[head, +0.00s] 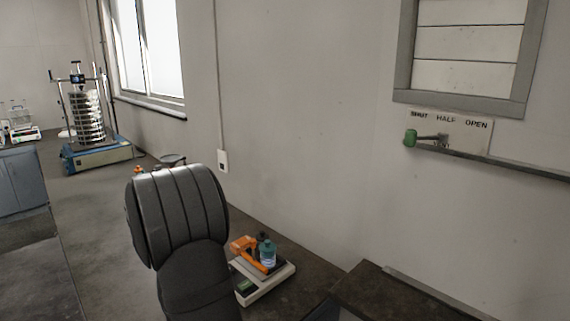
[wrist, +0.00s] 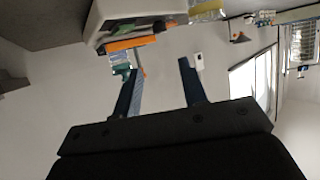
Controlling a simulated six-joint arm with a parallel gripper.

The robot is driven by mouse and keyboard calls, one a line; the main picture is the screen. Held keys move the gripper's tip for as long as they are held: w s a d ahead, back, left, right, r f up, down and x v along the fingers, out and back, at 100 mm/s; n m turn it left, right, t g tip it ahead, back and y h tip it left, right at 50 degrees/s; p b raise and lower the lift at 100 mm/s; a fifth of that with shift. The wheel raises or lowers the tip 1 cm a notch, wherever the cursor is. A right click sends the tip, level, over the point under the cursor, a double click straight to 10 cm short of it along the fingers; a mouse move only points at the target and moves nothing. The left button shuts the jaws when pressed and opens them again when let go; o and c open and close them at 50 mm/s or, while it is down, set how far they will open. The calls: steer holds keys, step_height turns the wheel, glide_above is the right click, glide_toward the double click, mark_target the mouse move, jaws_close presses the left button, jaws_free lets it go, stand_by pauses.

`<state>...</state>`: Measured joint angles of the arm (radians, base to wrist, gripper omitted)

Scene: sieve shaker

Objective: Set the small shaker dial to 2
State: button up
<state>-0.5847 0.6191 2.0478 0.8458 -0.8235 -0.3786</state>
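In the head view my dark arm hides the gripper.
A white scale-like device (head: 275,285) holds an orange object (head: 243,243) and a teal bottle (head: 267,254) beyond my arm. A dark bench top (head: 385,295) is at lower right. A green-knobbed lever (head: 411,138) sits below a shuttered wall opening. A grey cabinet (head: 22,180) stands left.

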steer(key=shift+w+a, duration=0.15)
steer(key=shift+w, duration=0.05)
steer(key=c, duration=0.3)
steer(key=w+a+y, duration=0.1)
steer(key=w+a+n+g+y, duration=0.1)
steer(key=w, duration=0.1)
steer(key=w+a+g+y, duration=0.1)
steer(key=w, duration=0.1)
steer(key=shift+a+f, duration=0.1)
steer(key=shift+a, duration=0.3)
jaws_close()
steer(key=w+d+r+n+g, duration=0.2)
steer(key=w+d+n+g, duration=0.1)
steer(key=w+d+g, duration=0.4)
steer(key=shift+t+h, duration=0.3)
steer(key=shift+t, duration=0.2)
steer(key=shift+w+f, duration=0.2)
steer(key=shift+f, duration=0.9)
steer(key=shift+w+f, duration=0.25)
steer(key=shift+f, duration=0.85)
steer(key=shift+w+f, duration=0.2)
steer(key=shift+f, duration=0.9)
